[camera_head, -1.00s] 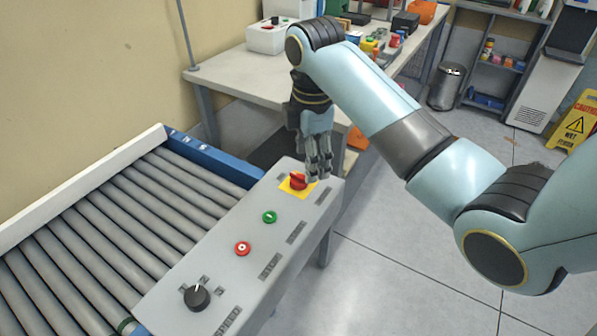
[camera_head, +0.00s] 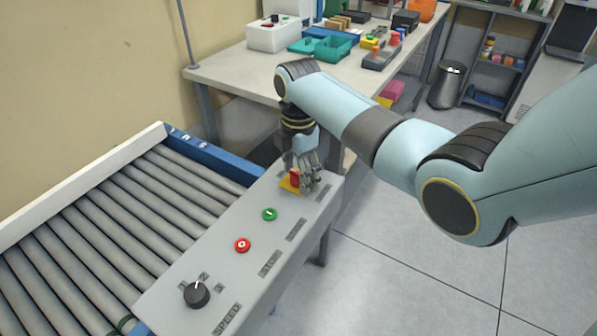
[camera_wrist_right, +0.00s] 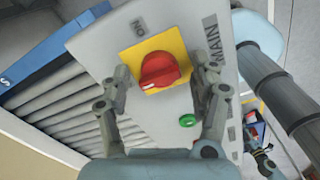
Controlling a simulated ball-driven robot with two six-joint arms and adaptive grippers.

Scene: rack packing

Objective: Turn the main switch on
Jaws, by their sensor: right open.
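The main switch is a red rotary knob (camera_head: 294,178) on a yellow square plate (camera_head: 286,186), at the far end of the grey control panel (camera_head: 225,235). In the right wrist view the red knob (camera_wrist_right: 160,70) sits on its yellow plate (camera_wrist_right: 178,43), beside the labels "MAIN" and "ON". My right gripper (camera_head: 303,176) is over the knob, and partly hides it in the head view. In the right wrist view its open fingers (camera_wrist_right: 162,85) stand on either side of the knob, with a gap visible on each side. My left gripper is not in view.
The panel also has a green button (camera_head: 269,214), a red button (camera_head: 242,245) and a black speed knob (camera_head: 197,295). A roller conveyor (camera_head: 110,235) runs along its left side. A table (camera_head: 232,70) with bins and boxes stands behind. The floor at right is clear.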

